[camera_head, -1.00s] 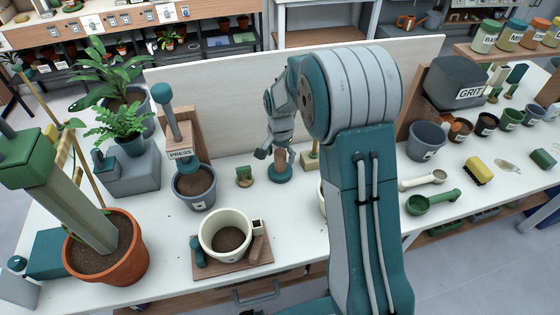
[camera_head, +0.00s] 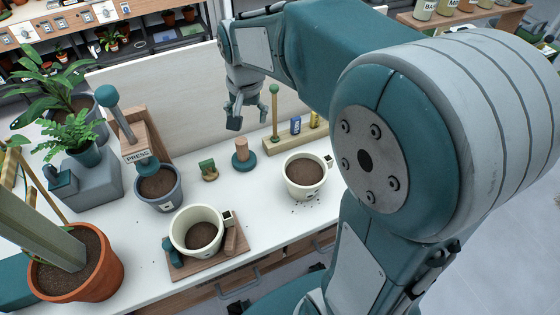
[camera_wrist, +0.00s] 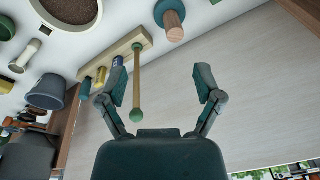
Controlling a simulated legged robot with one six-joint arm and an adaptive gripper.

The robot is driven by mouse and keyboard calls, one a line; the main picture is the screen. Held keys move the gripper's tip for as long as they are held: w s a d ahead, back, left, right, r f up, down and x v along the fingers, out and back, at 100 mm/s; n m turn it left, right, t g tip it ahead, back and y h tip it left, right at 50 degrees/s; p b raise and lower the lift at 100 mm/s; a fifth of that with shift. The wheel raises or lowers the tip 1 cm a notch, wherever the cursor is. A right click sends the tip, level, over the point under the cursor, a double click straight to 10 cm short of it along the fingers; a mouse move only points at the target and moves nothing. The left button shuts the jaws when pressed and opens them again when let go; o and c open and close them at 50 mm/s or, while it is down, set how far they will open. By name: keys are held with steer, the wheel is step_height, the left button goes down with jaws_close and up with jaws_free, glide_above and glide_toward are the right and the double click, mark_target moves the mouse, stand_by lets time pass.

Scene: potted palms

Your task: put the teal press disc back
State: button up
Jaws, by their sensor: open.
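The teal press disc (camera_head: 244,164) stands flat on the white table behind the pots, its short wooden handle upright. In the wrist view the disc (camera_wrist: 167,8) shows at the top edge, with the handle end toward the camera. My gripper (camera_head: 243,118) is open and empty, raised above and apart from the disc; it also shows in the wrist view (camera_wrist: 160,72), fingers spread. The wooden press stand (camera_head: 139,136), labelled PRESS, has a teal-knobbed lever and a teal foot over a grey pot of soil (camera_head: 158,188).
A wooden rack (camera_head: 288,140) holds an upright green-knobbed stick near my gripper. A small green-and-wood block (camera_head: 208,170) sits left of the disc. A cream pot (camera_head: 196,229) stands on a wooden tray; a soil-filled cream mug (camera_head: 305,177) is at right. A pale panel (camera_head: 190,95) stands behind.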

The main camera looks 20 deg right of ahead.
steer(key=s+r+n+t, duration=0.1)
steer(key=s+n+t, duration=0.1)
steer(key=s, duration=0.7)
steer(key=s+r+n+t, duration=0.1)
steer(key=s+r+n, duration=0.1)
steer(key=s, duration=0.8)
steer(key=shift+r+n+t, duration=0.25)
steer(key=shift+n+t, duration=0.15)
steer(key=shift+n, duration=0.5)
